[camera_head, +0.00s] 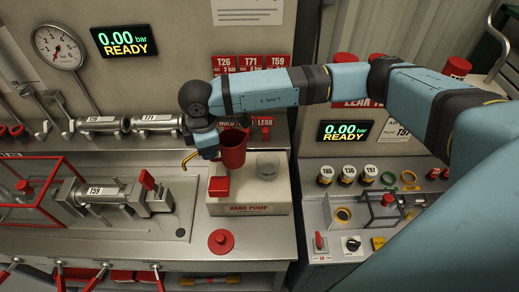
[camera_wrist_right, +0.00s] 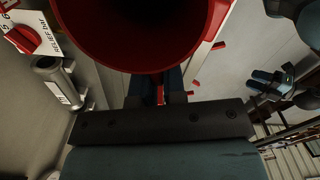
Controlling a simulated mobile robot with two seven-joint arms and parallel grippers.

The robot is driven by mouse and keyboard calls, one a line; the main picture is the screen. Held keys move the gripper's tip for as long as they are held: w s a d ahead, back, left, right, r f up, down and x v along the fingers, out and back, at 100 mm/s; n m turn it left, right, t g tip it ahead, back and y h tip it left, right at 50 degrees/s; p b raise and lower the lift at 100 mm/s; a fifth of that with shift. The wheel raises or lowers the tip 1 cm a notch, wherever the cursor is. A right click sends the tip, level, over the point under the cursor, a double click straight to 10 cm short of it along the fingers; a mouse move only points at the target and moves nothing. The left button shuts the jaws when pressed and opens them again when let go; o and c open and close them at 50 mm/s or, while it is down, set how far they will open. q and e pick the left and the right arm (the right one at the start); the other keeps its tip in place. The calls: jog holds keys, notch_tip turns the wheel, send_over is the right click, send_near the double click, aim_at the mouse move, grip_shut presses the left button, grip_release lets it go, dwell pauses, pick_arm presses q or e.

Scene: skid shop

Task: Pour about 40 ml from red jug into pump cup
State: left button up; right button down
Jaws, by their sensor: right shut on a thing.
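The red jug (camera_head: 233,150) is held above the hand pump (camera_head: 250,206), left of the clear pump cup (camera_head: 268,167). The jug looks about upright, and its liquid level cannot be seen. My right gripper (camera_head: 213,150) is shut on the jug at its left side. In the right wrist view the jug's wide, dark mouth (camera_wrist_right: 145,30) fills the top, just beyond my right fingers (camera_wrist_right: 158,88). The pump cup stands on the cream pump housing; its contents are unclear. What looks like my left gripper (camera_wrist_right: 272,84) shows small at the right of the wrist view, its jaws unclear.
A red block (camera_head: 218,186) and a curved brass pipe (camera_head: 189,160) are close below and left of the jug. A red knob (camera_head: 221,241) stands on the bench in front. A red-framed guard (camera_head: 40,190) and clamp fixture (camera_head: 110,193) occupy the left.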

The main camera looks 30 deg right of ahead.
aim_at(243, 139)
pick_arm(q)
jog(key=shift+s+f, duration=0.1)
jog(key=shift+s, duration=0.25)
pick_arm(e)
jog(key=shift+s+d, duration=0.1)
jog(key=shift+d, duration=0.1)
